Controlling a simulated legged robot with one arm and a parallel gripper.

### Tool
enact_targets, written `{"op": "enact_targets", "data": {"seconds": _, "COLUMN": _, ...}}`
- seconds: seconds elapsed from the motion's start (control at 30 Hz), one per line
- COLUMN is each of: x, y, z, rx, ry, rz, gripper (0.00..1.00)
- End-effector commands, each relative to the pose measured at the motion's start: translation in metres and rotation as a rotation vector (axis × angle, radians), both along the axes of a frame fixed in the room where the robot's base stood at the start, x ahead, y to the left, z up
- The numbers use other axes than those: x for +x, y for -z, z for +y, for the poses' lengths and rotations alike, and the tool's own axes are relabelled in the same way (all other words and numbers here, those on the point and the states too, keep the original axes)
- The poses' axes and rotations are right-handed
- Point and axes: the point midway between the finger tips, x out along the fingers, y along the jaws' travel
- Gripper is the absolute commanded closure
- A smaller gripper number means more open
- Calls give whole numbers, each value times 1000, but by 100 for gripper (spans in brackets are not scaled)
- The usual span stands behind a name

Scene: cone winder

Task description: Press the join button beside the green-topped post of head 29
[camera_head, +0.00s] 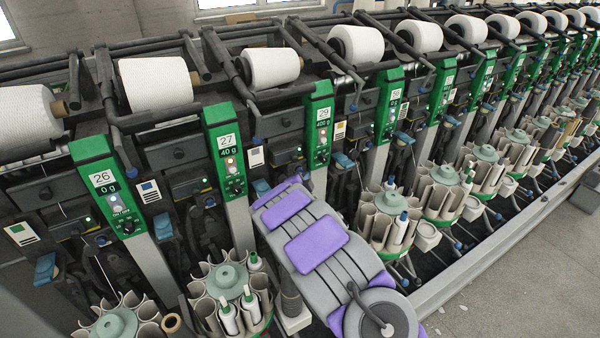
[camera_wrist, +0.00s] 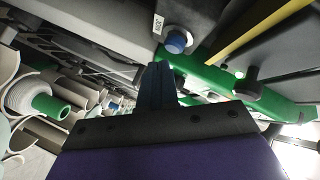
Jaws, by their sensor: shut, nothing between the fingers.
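The post of head 29 (camera_head: 319,120) has a green top marked 29 and 400 g; it stands just beyond my arm in the head view. In the wrist view a round blue button (camera_wrist: 178,42) sits in a pale collar beside a green post (camera_wrist: 235,82). A small white label (camera_wrist: 158,23) with dark letters, apparently JOIN, is next to it. My gripper (camera_wrist: 160,70) is shut and empty, its dark blue fingertips just below the button in that picture. Whether they touch it I cannot tell. In the head view my arm hides the gripper.
The post of head 27 (camera_head: 228,150) stands left of my arm and the post of head 30 (camera_head: 388,105) to the right. White yarn cones (camera_head: 270,68) line the top. Round bobbin magazines (camera_head: 230,285) stand low in front.

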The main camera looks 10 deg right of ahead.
Motion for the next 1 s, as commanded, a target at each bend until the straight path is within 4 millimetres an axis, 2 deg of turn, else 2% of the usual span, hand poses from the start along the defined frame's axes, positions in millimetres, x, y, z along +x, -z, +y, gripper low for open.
{"op": "enact_targets", "data": {"seconds": 1.0, "x": 7, "y": -2, "z": 2, "rx": 0, "ry": -1, "rz": -1, "gripper": 100}}
